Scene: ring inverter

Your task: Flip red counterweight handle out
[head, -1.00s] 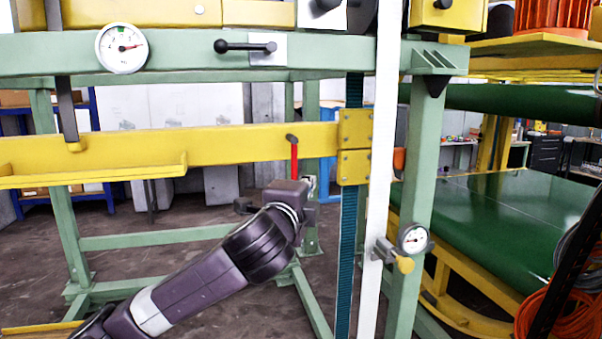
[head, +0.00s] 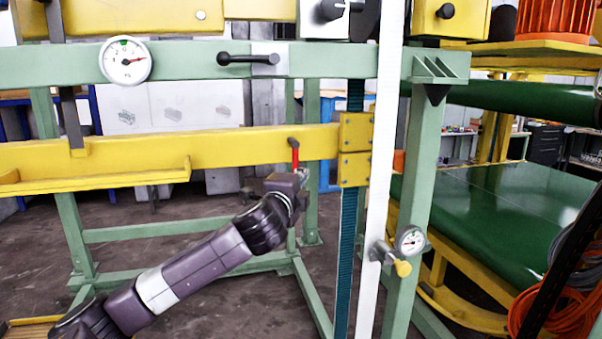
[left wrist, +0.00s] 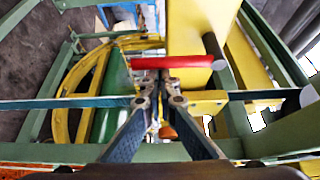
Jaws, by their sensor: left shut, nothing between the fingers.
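The red handle (head: 295,154) hangs down from a dark pivot knob on the yellow beam (head: 230,149), near the beam's right end. In the head view its lower part is hidden by my left gripper (head: 290,179). In the left wrist view the red handle (left wrist: 172,62) lies across the picture, from the dark cylindrical knob (left wrist: 216,50) leftward, just beyond my fingertips (left wrist: 158,96). The fingers are shut and hold nothing. I cannot tell whether they touch the handle. My right gripper is in neither view.
A green frame post (head: 415,190) and a white vertical strip (head: 378,180) stand right of the handle. A black lever (head: 248,59) is on the green crossbar above.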

